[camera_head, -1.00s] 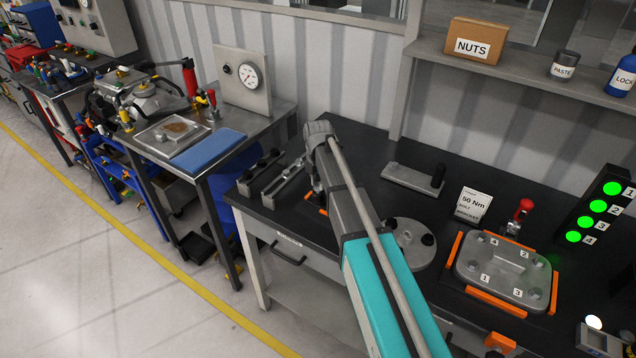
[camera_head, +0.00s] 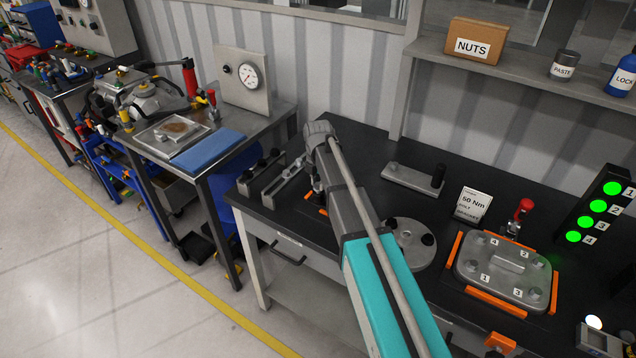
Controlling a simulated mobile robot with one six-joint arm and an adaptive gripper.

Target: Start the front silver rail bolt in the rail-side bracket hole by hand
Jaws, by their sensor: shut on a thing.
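My gripper (camera_head: 318,187) points down over the left part of the black bench, below the grey wrist of my arm. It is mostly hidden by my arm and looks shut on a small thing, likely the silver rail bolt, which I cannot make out. Orange pieces (camera_head: 317,211) lie at the bench surface just below it. Two rail-like metal parts, one at the far left (camera_head: 262,170) and one nearer my gripper (camera_head: 286,180), lie to its left. The bracket hole is hidden or too small to see.
A flat grey plate with a black post (camera_head: 410,180) lies behind my arm. A round grey disc (camera_head: 408,250) sits right of it. A numbered cover plate (camera_head: 500,270) lies in orange guides, near a 50 Nm card (camera_head: 471,205) and red-handled clamp (camera_head: 523,210).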

